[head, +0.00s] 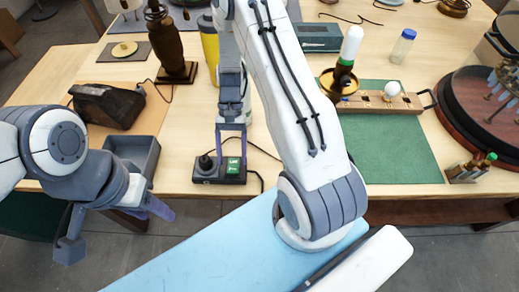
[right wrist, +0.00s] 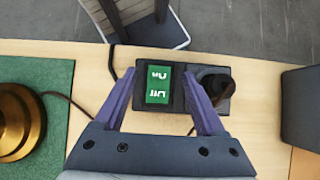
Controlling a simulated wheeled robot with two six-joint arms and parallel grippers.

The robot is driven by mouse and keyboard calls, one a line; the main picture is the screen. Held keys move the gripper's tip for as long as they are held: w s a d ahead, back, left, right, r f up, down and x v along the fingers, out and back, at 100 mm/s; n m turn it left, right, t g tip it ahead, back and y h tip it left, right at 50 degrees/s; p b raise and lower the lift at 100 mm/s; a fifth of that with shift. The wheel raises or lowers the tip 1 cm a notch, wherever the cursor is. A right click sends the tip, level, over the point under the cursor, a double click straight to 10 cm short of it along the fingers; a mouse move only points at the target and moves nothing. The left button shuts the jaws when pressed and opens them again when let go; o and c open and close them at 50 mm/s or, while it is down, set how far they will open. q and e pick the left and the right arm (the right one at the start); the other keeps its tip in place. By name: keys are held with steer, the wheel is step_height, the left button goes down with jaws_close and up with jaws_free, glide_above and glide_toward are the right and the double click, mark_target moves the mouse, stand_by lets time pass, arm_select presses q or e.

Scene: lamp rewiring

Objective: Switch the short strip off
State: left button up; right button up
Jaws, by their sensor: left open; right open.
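The short strip (head: 207,178) is a small dark box near the front edge of the table. It has a green rocker switch (head: 233,166) with white On and Off lettering, and a dark round plug (head: 205,162) at its left end. In the right wrist view the green switch (right wrist: 158,84) lies between the fingers, with the plug (right wrist: 215,84) beside the right finger. My right gripper (head: 231,150) is open and points down over the strip; I cannot tell whether it touches it. My left gripper (head: 115,230) is open and empty, in front of the table.
A grey open bin (head: 140,149) and a dark block (head: 107,106) stand left of the strip. A green mat (head: 395,152), a wooden holder (head: 410,101) and a lamp with a white bulb (head: 351,44) are to the right. A black cord (head: 262,152) runs by the strip.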

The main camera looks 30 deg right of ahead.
steer(key=shift+r+b, duration=0.3)
steer(key=shift+r, duration=0.6)
steer(key=s+d+r+b, duration=0.2)
steer(key=s+d+r, duration=0.5)
steer(key=s+d, duration=0.1)
steer(key=shift+s, duration=0.35)
steer(key=shift+a, duration=0.1)
